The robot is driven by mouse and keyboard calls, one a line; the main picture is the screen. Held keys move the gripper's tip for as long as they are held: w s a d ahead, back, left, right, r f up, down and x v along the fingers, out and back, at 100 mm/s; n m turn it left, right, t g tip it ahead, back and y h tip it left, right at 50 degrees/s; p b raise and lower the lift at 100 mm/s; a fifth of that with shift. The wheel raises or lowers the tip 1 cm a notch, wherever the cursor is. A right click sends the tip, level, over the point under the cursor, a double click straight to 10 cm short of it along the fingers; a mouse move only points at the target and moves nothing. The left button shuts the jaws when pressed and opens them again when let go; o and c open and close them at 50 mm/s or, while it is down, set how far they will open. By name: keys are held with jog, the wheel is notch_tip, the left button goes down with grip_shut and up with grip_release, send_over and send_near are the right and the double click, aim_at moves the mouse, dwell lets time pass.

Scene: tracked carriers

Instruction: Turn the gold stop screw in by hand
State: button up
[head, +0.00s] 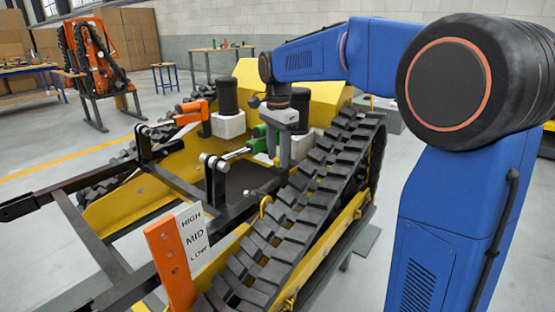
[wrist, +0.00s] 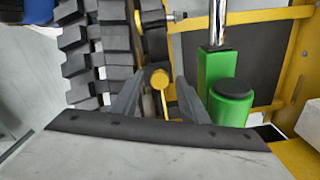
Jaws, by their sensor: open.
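The gold stop screw (wrist: 159,79) shows in the wrist view as a round yellow head with a thin yellow stem or bar below it. My gripper (wrist: 159,75) is open, its two grey fingers on either side of the head, with a visible gap on each side. In the head view my gripper (head: 283,163) points down beside the near track, by the green cylinder. I cannot make out the screw there; my gripper may hide it.
A green cylinder (wrist: 216,84) with a chrome rod stands close right of my fingers. The black track (wrist: 97,40) runs close on the left. A HIGH/MID/LOW plate (head: 192,236) and an orange lever (head: 170,264) are in front. An orange cylinder (head: 190,113) lies beyond.

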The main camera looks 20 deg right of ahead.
jog(key=n, duration=0.6)
jog(key=shift+n, duration=0.3)
jog(key=n, duration=0.6)
jog(key=shift+n, duration=0.3)
jog(key=shift+c, duration=0.6)
jog(key=c, duration=0.7)
jog(key=m, duration=0.7)
jog(key=shift+c, duration=0.2)
jog(key=shift+m, duration=1.4)
